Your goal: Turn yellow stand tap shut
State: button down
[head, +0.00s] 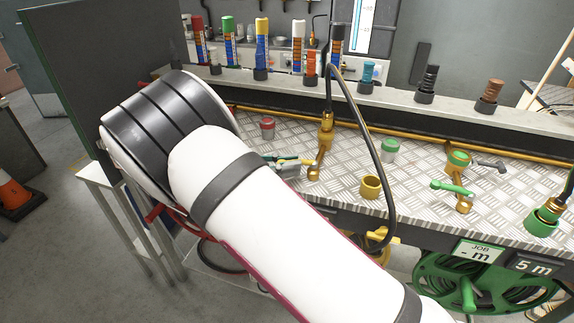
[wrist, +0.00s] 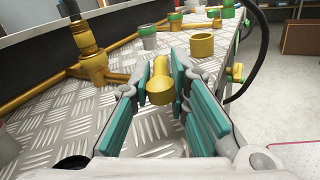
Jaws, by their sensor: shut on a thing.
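The yellow stand tap (head: 326,130) stands on the chequer-plate bench, with a brass post and a dark hose rising from its top. Its brass lower end (head: 314,173) shows just right of my gripper (head: 290,168). In the wrist view the post (wrist: 85,38) is at the upper left, with yellow pipe running from its foot. My gripper (wrist: 162,75) has its teal-padded fingers on either side of a short yellow tap handle (wrist: 160,90) and is shut on it. The handle's angle against the post is hard to tell. My arm hides part of the bench in the head view.
A loose yellow collar (head: 371,187) stands right of the tap. A green-topped cup (head: 390,150) and a red-topped cup (head: 267,127) stand behind. A green-handled tap (head: 458,160) is farther right. The dark hose arcs down over the bench's front edge.

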jog(key=c, duration=1.6)
grip_release()
jog(key=shift+c, duration=0.2)
jog(key=s+a, duration=0.1)
jog(key=a, duration=1.1)
jog(key=shift+s, duration=0.3)
